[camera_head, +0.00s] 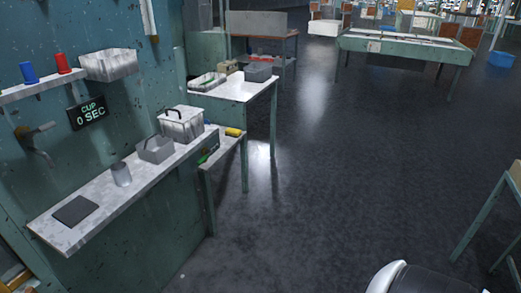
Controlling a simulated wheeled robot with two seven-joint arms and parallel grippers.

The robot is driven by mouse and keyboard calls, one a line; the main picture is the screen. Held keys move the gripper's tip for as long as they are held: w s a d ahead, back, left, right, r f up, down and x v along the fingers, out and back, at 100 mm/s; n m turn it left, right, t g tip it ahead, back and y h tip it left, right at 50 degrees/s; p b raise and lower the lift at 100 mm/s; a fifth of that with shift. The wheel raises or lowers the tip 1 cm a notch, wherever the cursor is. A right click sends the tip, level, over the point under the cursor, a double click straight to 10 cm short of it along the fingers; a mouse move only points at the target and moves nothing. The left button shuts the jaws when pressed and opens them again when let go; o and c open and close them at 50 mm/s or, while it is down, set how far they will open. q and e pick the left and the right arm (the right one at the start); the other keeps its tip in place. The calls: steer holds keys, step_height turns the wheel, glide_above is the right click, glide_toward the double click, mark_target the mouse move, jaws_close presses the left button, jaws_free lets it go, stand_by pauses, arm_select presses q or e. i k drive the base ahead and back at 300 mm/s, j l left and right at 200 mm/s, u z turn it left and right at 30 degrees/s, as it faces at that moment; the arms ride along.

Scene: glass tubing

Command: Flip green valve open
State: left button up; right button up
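I cannot make out a green valve for certain. A small green item (207,155) shows by the lower shelf, too small to identify. A grey pipe-like fitting (38,143) sticks out of the teal wall at the left, left of a dark sign (87,113) reading "CUP 0 SEC". Neither of my grippers is in view. A white rounded part at the bottom right edge may be mine.
An upper shelf bears a blue cup (29,73), a red cup (63,64) and a white bin (108,65). The dark floor (330,190) is clear.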

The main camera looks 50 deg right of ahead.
mark_target(209, 152)
steer(key=z, duration=1.05)
